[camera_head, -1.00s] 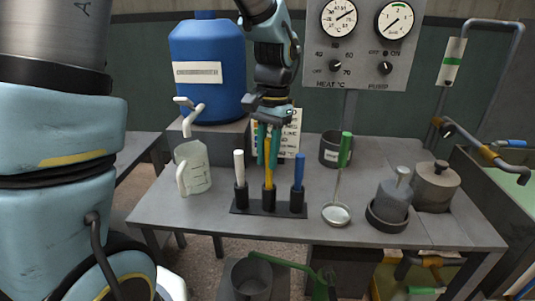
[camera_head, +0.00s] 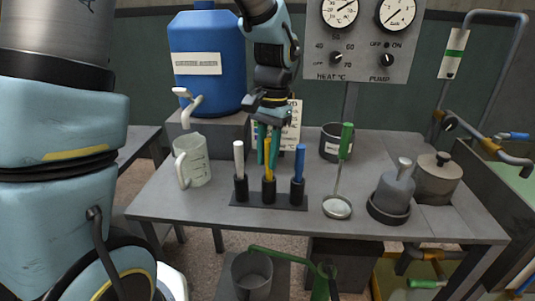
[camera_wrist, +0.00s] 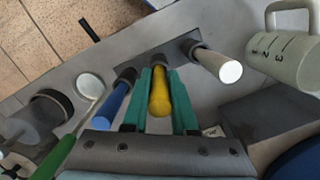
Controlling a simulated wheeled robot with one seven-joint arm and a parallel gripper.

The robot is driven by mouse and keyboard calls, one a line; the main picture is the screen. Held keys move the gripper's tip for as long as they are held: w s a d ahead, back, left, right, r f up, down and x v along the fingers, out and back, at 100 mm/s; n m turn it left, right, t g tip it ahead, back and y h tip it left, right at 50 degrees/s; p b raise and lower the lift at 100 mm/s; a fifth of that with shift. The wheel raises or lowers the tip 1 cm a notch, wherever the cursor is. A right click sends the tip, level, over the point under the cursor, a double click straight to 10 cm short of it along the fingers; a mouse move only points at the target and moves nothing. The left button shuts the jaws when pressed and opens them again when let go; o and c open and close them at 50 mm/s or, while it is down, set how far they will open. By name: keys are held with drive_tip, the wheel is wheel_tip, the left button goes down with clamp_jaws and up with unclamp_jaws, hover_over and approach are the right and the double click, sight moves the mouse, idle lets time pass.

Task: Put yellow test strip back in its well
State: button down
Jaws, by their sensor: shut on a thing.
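The yellow test strip (camera_head: 267,163) stands upright with its lower end in the middle well (camera_head: 269,190) of the dark rack (camera_head: 253,202). My gripper (camera_head: 269,155) is above the rack with its green fingers around the strip's upper part. In the wrist view the yellow strip (camera_wrist: 160,95) lies between the two green fingers (camera_wrist: 160,112). A white strip (camera_head: 239,157) stands in the left well and a blue strip (camera_head: 299,160) in the right well. How deep the yellow strip sits cannot be told.
A measuring jug (camera_head: 191,165) stands left of the rack. A ladle with a green handle (camera_head: 345,142), a dark pot (camera_head: 330,145), a grey stoppered bottle (camera_head: 394,190) and a lidded pot (camera_head: 437,180) stand to the right. A blue barrel (camera_head: 207,65) is behind.

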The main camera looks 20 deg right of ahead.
drive_tip(key=shift+f+b, duration=0.3)
drive_tip(key=shift+f, duration=0.25)
drive_tip(key=c, duration=0.6)
unclamp_jaws()
drive_tip(key=shift+r, duration=0.1)
drive_tip(key=r, duration=0.3)
drive_tip(key=r+b, duration=0.1)
drive_tip(key=r, duration=0.3)
drive_tip(key=d+r, duration=0.1)
drive_tip(key=r, duration=0.2)
drive_tip(key=shift+w+r, duration=0.3)
drive_tip(key=shift+w, duration=0.1)
drive_tip(key=shift+s, duration=0.1)
